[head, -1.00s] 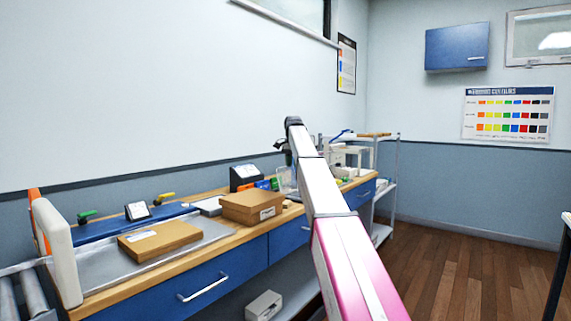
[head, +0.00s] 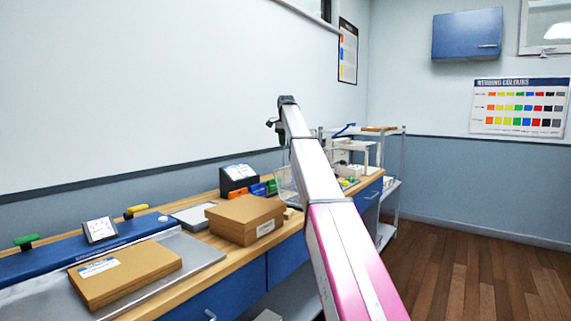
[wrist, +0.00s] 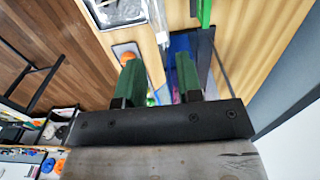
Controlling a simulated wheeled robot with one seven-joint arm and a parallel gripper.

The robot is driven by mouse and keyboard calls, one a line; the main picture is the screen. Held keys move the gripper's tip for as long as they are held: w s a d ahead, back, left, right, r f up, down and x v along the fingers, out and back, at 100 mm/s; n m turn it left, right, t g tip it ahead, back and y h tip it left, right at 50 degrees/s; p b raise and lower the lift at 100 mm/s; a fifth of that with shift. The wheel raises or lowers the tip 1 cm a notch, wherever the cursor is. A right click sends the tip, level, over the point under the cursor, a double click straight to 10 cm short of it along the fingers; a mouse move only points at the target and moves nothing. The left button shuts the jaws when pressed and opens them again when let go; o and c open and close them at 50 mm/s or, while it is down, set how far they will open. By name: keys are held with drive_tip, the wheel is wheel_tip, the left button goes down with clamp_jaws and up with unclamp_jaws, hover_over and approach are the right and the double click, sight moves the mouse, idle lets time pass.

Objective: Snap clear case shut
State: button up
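My gripper (wrist: 157,76) shows in the wrist view as two green fingers set apart, with nothing clearly held between them. In the head view my arm stretches over the bench, and its dark end is high in front of the wall. A clear, see-through case (head: 284,180) stands on the bench, partly hidden behind my arm. In the wrist view a clear strip, perhaps part of the case, lies beyond the fingers, near blue and purple items. I cannot tell whether its lid is open.
The floor (head: 470,268) at right is clear.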

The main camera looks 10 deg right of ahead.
wheel_tip(320, 180, down, 10)
drive_tip(key=shift+r, duration=0.1)
idle(0.4)
clamp_jaws()
